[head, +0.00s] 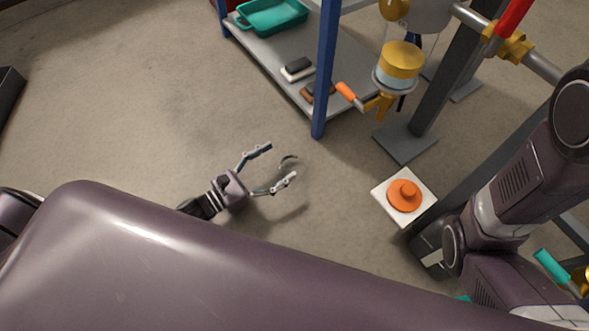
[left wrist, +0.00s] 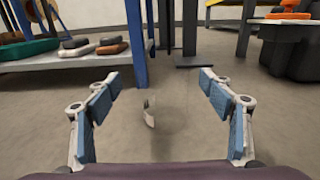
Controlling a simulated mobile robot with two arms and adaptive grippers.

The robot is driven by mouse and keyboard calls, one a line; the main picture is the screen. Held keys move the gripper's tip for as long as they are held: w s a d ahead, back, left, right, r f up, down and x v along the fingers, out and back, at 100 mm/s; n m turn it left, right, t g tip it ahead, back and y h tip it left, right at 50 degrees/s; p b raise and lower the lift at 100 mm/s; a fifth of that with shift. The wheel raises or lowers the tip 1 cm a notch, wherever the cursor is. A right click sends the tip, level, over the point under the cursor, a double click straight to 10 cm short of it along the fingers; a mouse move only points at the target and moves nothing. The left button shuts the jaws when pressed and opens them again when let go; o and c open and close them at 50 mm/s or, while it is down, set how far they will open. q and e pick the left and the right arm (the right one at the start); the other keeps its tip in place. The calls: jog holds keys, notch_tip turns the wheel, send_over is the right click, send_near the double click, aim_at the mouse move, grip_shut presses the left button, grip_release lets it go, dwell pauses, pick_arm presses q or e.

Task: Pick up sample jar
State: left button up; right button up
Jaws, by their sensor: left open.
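My left gripper (head: 272,166) is open, its two fingers spread low over the concrete floor in the head view. Its fingers also frame the left wrist view (left wrist: 160,82) from both sides. A small, pale curved piece (head: 289,160) shows just beyond the fingertips; it also appears between the fingers in the left wrist view (left wrist: 149,112). I cannot tell whether it is part of a clear jar. A yellow-topped vessel with a pale blue band (head: 401,60) sits on the pipework; I cannot tell if it is the sample jar. My right gripper is not in view.
A grey shelf with blue posts (head: 262,62) holds a teal tray (head: 272,15) and small dark items. A blue post (head: 324,75) stands close ahead. An orange knobbed disc (head: 404,194) rests on a pale square top. Open floor lies to the left.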

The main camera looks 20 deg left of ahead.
aim_at(303, 148)
pick_arm(q)
jog(key=b+x, duration=0.1)
jog(key=x, duration=0.1)
jog(key=b+x, duration=0.1)
jog(key=x, duration=0.1)
jog(key=shift+d+r+b, duration=0.1)
jog(key=shift+d+b, duration=0.25)
jog(key=shift+b, duration=0.05)
jog(key=shift+w+d+r, duration=0.1)
jog(key=shift+w+d, duration=0.05)
jog(key=shift+w, duration=0.1)
jog(key=shift+r, duration=0.1)
grip_shut()
